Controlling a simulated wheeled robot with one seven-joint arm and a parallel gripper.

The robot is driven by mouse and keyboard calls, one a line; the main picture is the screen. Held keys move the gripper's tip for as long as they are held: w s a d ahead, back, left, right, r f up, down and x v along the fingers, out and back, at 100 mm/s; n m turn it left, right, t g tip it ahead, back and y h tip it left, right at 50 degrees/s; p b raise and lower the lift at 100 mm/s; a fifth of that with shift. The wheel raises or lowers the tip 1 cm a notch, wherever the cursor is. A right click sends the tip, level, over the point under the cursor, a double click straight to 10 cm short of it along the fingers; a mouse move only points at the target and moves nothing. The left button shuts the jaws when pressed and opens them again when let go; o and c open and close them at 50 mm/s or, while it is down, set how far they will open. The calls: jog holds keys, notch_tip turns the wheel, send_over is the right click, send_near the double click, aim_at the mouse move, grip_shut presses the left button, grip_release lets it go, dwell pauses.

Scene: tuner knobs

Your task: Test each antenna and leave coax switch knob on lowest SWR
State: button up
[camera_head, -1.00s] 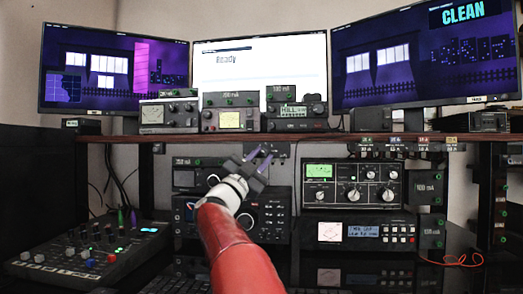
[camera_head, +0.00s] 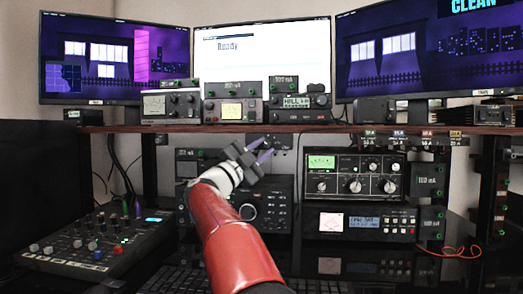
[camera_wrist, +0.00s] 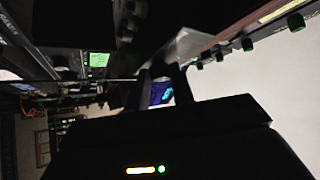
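My gripper (camera_head: 262,150) is raised in front of the radio rack, just under the shelf edge. Its two purple-tipped fingers are apart with nothing between them. In the wrist view the fingers (camera_wrist: 163,88) also stand apart, with a lit blue patch showing in the gap. A small grey panel (camera_head: 283,141) hangs under the shelf just beyond the fingertips; I cannot tell whether it is the coax switch, and no knob position is readable. A tuner-like unit (camera_head: 352,178) with a green display and several knobs is right of the gripper. The right monitor (camera_head: 430,55) shows "CLEAN".
The shelf (camera_head: 330,128) runs above the gripper and carries several meters. A radio (camera_head: 265,207) is partly hidden by my arm. A mixer (camera_head: 95,245) lies at left. A small display unit (camera_head: 365,224) sits below the tuner-like unit. A red wire (camera_head: 460,251) lies at right.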

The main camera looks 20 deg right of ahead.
jog(key=o, duration=0.4)
jog(key=b+v, duration=0.1)
jog(key=v, duration=0.6)
jog(key=shift+s+a+f, duration=0.15)
jog(key=shift+a+f, duration=0.1)
jog(key=shift+a, duration=0.1)
jog(key=shift+c, duration=0.3)
grip_shut()
dwell(1.1)
